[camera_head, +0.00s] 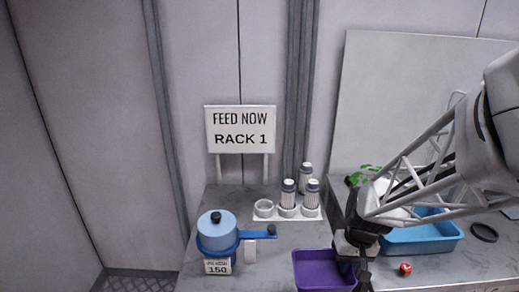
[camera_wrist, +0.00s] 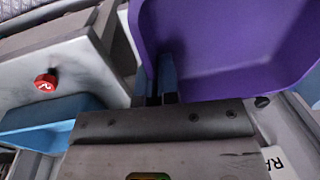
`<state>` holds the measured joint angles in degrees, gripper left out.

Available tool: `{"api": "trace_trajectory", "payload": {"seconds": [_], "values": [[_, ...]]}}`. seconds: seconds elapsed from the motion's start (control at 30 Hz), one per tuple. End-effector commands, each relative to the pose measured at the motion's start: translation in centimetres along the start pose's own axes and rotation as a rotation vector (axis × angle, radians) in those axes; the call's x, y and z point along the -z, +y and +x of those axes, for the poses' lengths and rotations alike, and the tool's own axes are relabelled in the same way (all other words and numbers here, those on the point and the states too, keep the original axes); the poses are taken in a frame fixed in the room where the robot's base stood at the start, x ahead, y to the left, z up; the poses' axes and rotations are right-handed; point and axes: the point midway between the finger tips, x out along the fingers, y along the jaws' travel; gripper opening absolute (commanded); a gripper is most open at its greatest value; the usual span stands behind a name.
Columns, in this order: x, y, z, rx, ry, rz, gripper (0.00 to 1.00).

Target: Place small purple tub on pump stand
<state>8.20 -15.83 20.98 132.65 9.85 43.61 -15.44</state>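The small purple tub (camera_head: 320,283) is at the front of the counter in the head view, and its underside is out of frame. It fills the upper right of the wrist view (camera_wrist: 225,40). My gripper (camera_head: 358,268) is at the tub's right side. In the wrist view my gripper's fingers (camera_wrist: 162,85) are close together at the tub's wall and look shut on it. I cannot tell whether the tub touches the counter. A light-blue lidded pot in a blue holder (camera_head: 217,240), marked 150, stands left of the tub; which part is the pump stand is unclear.
Bare counter lies between pot and tub.

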Motion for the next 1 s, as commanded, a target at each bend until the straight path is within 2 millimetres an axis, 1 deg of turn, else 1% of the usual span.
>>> {"api": "trace_trajectory", "payload": {"seconds": [0.03, 0.3, 0.43, 0.5, 0.63, 1.0], "values": [[-0.1, 0.1, 1.0, 0.000, -0.003, 0.001, 0.00], [0.0, 0.8, 6.4, 0.000, -0.004, 0.001, 0.00], [0.0, 1.0, 8.2, 0.000, -0.002, 0.000, 0.00], [0.0, 1.1, 8.7, 0.000, -0.001, 0.000, 0.00], [0.0, 1.1, 9.2, -0.001, 0.001, 0.000, 0.00], [0.0, 1.1, 9.3, -0.001, 0.001, 0.000, 0.00]]}}
